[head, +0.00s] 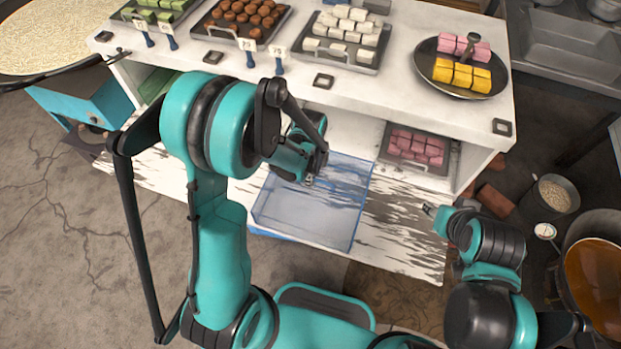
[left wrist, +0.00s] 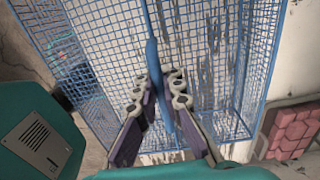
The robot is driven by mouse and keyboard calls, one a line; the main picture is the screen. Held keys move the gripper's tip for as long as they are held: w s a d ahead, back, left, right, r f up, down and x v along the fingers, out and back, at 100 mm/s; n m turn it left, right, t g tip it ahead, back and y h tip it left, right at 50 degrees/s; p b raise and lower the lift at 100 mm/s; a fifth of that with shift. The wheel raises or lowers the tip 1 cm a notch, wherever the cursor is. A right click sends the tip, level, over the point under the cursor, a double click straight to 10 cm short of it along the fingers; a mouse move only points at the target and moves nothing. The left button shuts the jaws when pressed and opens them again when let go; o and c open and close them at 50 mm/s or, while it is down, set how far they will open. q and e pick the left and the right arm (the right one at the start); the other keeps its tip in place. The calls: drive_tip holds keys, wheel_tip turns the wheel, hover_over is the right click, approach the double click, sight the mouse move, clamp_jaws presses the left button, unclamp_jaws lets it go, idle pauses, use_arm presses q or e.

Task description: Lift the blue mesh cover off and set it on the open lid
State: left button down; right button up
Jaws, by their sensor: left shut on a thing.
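The blue mesh cover (head: 262,205) is a see-through box-shaped cage in front of the white counter, over the weathered white open lid (head: 405,235). My left gripper (head: 309,181) is above it. In the left wrist view, my left gripper (left wrist: 160,105) has its two fingers around the blue bar handle (left wrist: 152,55) on top of the mesh cover (left wrist: 105,50). I cannot tell whether the cover touches the lid. My right gripper (head: 430,210) is over the lid's right part, apart from the cover, and its opening is too small to judge.
The white counter (head: 400,90) carries trays of sweets and a round pan (head: 490,88) with pink and yellow blocks. A tray of pink blocks (head: 415,148) sits on the lower shelf, right of the cover. A bucket (head: 552,195) and brown-filled pot (head: 600,280) stand at the right.

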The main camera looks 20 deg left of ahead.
use_arm(q)
drive_tip(key=shift+f, duration=0.15)
drive_tip(key=c, duration=1.6)
unclamp_jaws()
wheel_tip(320, 180, up, 12)
drive_tip(key=s+a+r+n+t+b, duration=0.1)
drive_tip(key=s+n+t, duration=0.1)
drive_tip(key=n, duration=0.4)
drive_tip(key=s+a+r+n+t+b, duration=0.1)
drive_tip(key=s+n+t, duration=0.2)
drive_tip(key=s+n, duration=0.2)
drive_tip(key=s+a+r+n+t+b, duration=0.1)
drive_tip(key=s+n+t+b, duration=0.1)
drive_tip(key=n, duration=0.5)
drive_tip(key=shift+s+r, duration=0.4)
drive_tip(key=shift+s, duration=0.3)
